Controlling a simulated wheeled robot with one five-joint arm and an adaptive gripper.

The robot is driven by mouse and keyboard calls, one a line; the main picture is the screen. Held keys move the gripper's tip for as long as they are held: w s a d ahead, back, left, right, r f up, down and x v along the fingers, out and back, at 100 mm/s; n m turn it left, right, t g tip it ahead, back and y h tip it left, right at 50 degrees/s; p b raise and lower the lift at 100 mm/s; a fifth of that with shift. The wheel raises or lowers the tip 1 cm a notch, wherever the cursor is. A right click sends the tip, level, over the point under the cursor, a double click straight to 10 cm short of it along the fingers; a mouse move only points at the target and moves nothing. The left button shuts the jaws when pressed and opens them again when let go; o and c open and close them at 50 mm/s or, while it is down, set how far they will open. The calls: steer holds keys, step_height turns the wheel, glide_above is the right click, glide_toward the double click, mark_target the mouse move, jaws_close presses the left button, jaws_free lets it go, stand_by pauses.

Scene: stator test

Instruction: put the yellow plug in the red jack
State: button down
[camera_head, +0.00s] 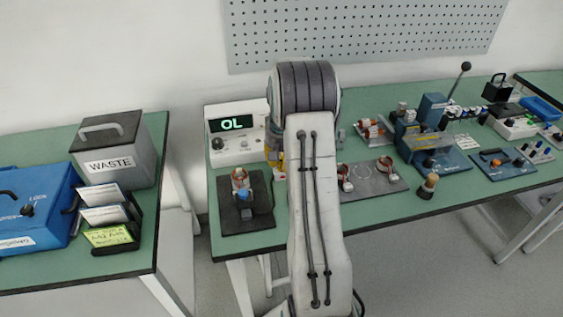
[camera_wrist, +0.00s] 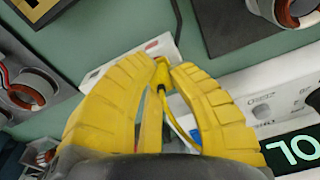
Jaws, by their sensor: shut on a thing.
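My gripper (camera_wrist: 165,66) has yellow ribbed fingers, closed together at the tips around the small yellow plug (camera_wrist: 161,72). A thin yellow lead curves down from the plug between the fingers. In the head view my arm hides most of the gripper, and only a little yellow shows beside the meter. The white meter (camera_head: 236,151) stands at the back left of the table with "OL" on its green display; its front also shows at the right of the wrist view (camera_wrist: 262,98). I cannot make out the red jack; my fingers and arm cover part of that area.
A small white block with a red mark (camera_wrist: 151,46) lies just beyond my fingertips. A dark plate (camera_head: 262,217) with a copper-wound stator sits left of my arm, and a grey plate (camera_head: 372,187) with stators sits right. A wooden-topped post (camera_head: 428,186) stands near the front edge.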

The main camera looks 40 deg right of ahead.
steer(key=shift+f, duration=0.25)
steer(key=c, duration=1.1)
jaws_free()
steer(key=r, duration=0.8)
steer(key=s+r, duration=0.1)
steer(key=r, duration=0.3)
steer(key=shift+a, duration=0.25)
steer(key=shift+w, duration=0.1)
